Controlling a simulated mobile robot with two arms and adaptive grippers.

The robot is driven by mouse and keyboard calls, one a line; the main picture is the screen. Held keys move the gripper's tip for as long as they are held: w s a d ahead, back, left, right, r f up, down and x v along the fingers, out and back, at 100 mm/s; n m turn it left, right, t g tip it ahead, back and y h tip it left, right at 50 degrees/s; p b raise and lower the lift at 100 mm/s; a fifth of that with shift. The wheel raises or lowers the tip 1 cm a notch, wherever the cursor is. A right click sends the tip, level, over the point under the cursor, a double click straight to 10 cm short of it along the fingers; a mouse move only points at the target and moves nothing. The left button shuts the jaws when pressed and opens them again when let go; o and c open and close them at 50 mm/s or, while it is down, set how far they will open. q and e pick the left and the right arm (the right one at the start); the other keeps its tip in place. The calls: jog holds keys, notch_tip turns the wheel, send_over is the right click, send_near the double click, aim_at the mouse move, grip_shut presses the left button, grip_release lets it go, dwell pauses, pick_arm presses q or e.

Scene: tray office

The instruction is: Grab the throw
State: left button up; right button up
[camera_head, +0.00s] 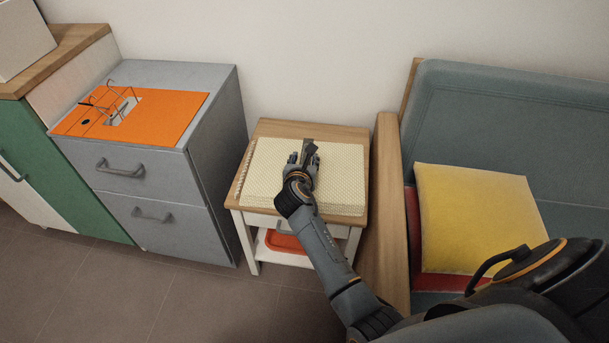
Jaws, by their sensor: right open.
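The throw (338,179) looks like a folded, cream, patterned blanket with a fringed left edge. It lies flat on the wooden top of a small side table (358,134). My right gripper (304,152) is over the back middle part of the throw, its fingers pointing toward the wall. It is open, and I see no cloth gathered between the fingers. I cannot tell whether the fingers touch the throw. My right gripper and forearm hide part of the throw's middle and front edge. My left gripper is not in view.
Left of the table stands a grey drawer cabinet (211,185) with an orange sheet (187,106) and wire item on top. Right is a blue-grey sofa (505,125) with a wooden arm (389,190) and yellow cushion (478,215). An orange tray (283,241) sits on the lower shelf.

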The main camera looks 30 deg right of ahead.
jog(key=shift+w+d+f, duration=0.15)
jog(key=shift+w, duration=0.05)
grip_shut()
dwell(0.4)
jog(key=shift+r, duration=0.3)
